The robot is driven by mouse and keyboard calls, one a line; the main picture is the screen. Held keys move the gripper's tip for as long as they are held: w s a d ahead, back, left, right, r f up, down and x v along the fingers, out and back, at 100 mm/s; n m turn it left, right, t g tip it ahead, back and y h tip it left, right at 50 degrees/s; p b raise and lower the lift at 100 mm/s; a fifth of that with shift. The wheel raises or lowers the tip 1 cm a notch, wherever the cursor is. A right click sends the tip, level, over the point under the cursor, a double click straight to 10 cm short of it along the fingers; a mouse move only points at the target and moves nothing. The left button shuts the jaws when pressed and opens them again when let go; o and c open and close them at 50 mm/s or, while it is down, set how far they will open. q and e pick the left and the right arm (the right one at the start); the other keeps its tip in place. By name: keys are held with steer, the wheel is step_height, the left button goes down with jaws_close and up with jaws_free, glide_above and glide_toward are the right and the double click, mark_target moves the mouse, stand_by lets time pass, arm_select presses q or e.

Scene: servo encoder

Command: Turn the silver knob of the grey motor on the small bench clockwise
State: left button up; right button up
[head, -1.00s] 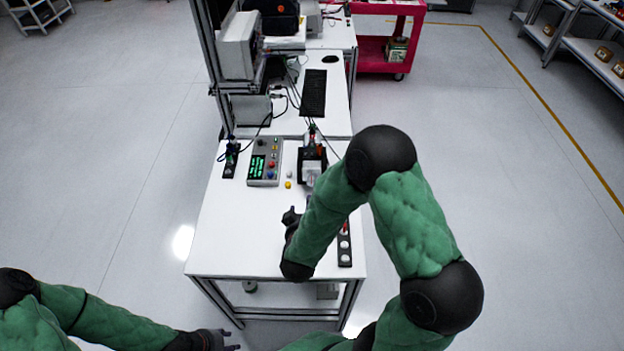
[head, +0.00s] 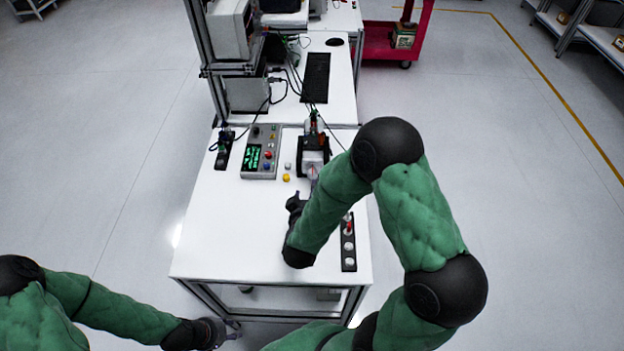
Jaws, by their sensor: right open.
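The grey motor (head: 314,156) sits in a dark mount on the small white bench (head: 215,235). Its silver knob (head: 313,172) faces me and has a small red mark. My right gripper (head: 303,197) is open, just in front of and slightly left of the knob. My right forearm hides part of the gripper, and I cannot tell whether a finger touches the knob. My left gripper (head: 236,331) is low in the picture, off the bench's front edge, with its fingers apart and empty.
A control box (head: 262,152) with a green display stands left of the motor. A black button strip (head: 348,243) lies right of my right forearm. A yellow button (head: 286,178) sits near the motor. The bench's left front is clear.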

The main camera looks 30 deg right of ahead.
mark_target(312, 177)
steer(key=b+x, duration=0.1)
steer(key=x, duration=0.8)
steer(key=shift+w+d+f, duration=0.15)
steer(key=shift+c, duration=0.2)
steer(key=c, duration=1.1)
